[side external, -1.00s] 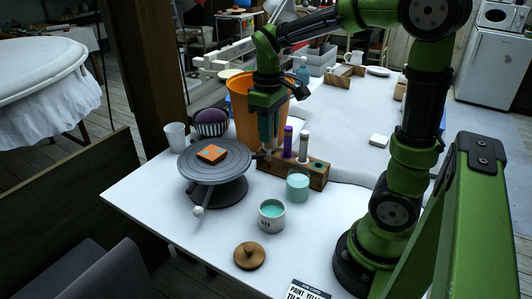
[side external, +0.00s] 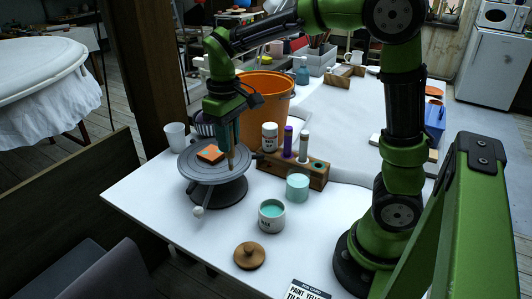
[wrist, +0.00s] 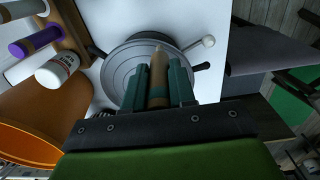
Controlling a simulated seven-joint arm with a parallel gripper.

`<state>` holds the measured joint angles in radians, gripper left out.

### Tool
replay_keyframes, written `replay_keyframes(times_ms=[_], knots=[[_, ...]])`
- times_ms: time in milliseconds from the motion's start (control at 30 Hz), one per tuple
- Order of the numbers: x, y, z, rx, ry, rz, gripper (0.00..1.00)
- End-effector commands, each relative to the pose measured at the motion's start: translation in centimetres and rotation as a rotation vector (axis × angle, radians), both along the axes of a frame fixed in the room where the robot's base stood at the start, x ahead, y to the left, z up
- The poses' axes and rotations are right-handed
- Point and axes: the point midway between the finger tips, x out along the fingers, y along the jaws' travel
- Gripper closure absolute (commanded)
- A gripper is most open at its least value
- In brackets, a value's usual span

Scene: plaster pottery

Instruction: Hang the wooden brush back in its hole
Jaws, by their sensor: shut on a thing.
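The wooden brush (wrist: 158,78) is a tan stick between my gripper's fingers in the wrist view. In the side view its lower end (side external: 231,158) points down over the right part of the grey turntable. My gripper (side external: 226,140) is shut on the brush. I cannot tell whether the brush tip touches the turntable. The wooden rack (side external: 292,172) stands right of the gripper. It holds a white bottle (side external: 270,137), a purple marker (side external: 288,141) and a pale marker (side external: 304,147). A hole (side external: 317,165) at its right end shows no tool in it.
An orange bucket (side external: 265,100) stands behind the rack. A teal pot (side external: 297,187), a paint tin (side external: 271,216) and a wooden lid (side external: 249,255) stand in front. The table's front left is clear.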

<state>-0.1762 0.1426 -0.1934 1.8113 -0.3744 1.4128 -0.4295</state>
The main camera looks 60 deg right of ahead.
Motion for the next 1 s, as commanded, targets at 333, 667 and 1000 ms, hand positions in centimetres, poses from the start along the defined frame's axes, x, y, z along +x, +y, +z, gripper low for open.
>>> replay_keyframes(times_ms=[333, 667, 1000], knots=[[-0.6, -2.1, 4.0, 0.000, -0.001, -0.008, 1.00], [-5.2, -11.7, 4.1, 0.000, -0.002, -0.017, 1.00], [-13.2, -19.7, 4.0, -0.001, -0.002, -0.009, 1.00]])
